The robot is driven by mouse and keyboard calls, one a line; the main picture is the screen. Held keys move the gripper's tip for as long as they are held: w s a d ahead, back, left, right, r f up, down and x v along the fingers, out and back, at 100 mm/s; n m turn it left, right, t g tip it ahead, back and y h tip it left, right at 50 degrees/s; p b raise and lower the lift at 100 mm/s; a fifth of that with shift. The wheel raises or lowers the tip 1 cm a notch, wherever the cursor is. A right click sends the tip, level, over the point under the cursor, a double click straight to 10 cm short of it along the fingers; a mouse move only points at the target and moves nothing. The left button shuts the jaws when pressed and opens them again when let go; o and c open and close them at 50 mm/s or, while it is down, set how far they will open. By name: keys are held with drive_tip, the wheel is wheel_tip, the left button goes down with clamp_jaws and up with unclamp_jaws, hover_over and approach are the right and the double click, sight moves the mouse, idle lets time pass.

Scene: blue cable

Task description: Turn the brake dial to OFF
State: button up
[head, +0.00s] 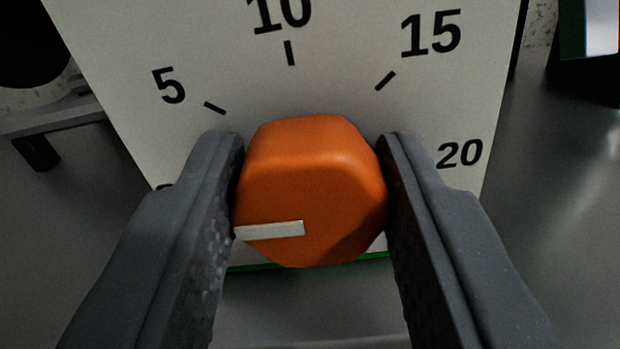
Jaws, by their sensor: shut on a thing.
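The orange brake dial (312,180) sits on a pale panel (330,85) marked 5, 10, 15 and 20 around it. A white pointer bar (270,230) on the dial's face points to the left and very slightly down, below the 5 mark. My gripper (312,190) is shut on the dial, with one dark finger against its left side and the other against its right side. A label at the panel's lower left is mostly hidden behind the left finger. I cannot see an OFF mark.
A green edge (374,256) shows just below the dial. A grey surface (545,200) lies around the panel. A grey bar-like part (60,116) is at the left, and a dark object (585,75) stands at the upper right.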

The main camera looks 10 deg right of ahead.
drive_tip(key=shift+a+f+n, duration=0.25)
drive_tip(key=shift+a+n, duration=0.15)
drive_tip(key=shift+n, duration=0.6)
drive_tip(key=o, duration=1)
drive_tip(key=shift+c, duration=0.2)
drive_tip(key=shift+d, duration=0.25)
drive_tip(key=shift+r, duration=0.1)
drive_tip(key=shift+s, duration=0.25)
